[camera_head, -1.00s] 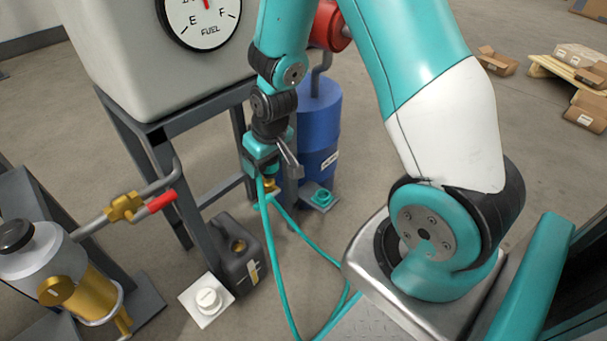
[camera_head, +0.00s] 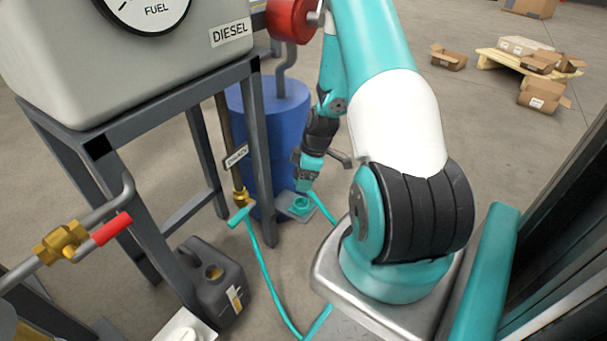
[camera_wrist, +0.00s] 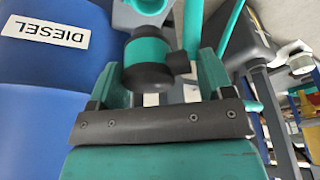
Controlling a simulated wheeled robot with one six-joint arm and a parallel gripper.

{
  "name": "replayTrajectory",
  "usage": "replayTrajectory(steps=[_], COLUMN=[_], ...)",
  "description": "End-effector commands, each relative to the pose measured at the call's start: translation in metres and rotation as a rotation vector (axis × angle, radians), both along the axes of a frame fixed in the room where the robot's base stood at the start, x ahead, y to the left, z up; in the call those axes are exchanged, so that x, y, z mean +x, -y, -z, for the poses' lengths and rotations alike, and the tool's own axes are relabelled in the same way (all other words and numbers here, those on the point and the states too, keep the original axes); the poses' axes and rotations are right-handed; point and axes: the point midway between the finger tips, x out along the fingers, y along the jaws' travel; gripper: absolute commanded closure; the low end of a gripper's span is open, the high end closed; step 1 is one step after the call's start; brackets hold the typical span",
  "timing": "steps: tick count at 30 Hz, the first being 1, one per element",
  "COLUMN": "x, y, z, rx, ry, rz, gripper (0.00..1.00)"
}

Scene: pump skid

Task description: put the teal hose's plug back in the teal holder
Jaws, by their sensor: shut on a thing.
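The teal holder (camera_head: 291,210) stands low in front of the blue drum, with a teal ring on a grey plate. My gripper (camera_head: 304,185) points down just above that ring. In the wrist view my gripper (camera_wrist: 160,68) is shut on the hose's plug (camera_wrist: 148,50), a teal cylinder with a dark end. In the head view the plug is hidden by my gripper, and I cannot tell whether it touches the ring. The teal hose (camera_head: 264,275) hangs from the brass fitting (camera_head: 241,197), loops along the floor and runs up towards my gripper.
The blue drum (camera_head: 284,125) stands close behind the holder. The tank stand's leg (camera_head: 262,150) and the drain pipe are to its left. A dark jerrycan (camera_head: 212,283) stands on the floor at lower left. A red-handled valve (camera_head: 111,229) juts in at left.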

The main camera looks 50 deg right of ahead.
Motion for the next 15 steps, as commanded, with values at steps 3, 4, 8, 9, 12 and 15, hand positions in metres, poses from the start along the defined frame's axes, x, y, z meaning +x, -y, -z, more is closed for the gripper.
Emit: replayTrajectory(steps=[3,4,8,9,12,15], x=[0.001,0.001,0.001,0.001,0.001,0.001], y=[-0.003,-0.003,-0.003,-0.003,-0.002,-0.002], z=[0.013,0.015,0.029,0.033,0.043,0.053], rx=[0.001,0.001,0.001,0.001,0.000,0.000], ry=[-0.001,-0.001,-0.001,-0.001,-0.001,-0.001], rz=[-0.004,-0.004,-0.003,-0.003,-0.002,-0.001], gripper=[0.59,0.59,0.59,0.59,0.59,0.59])
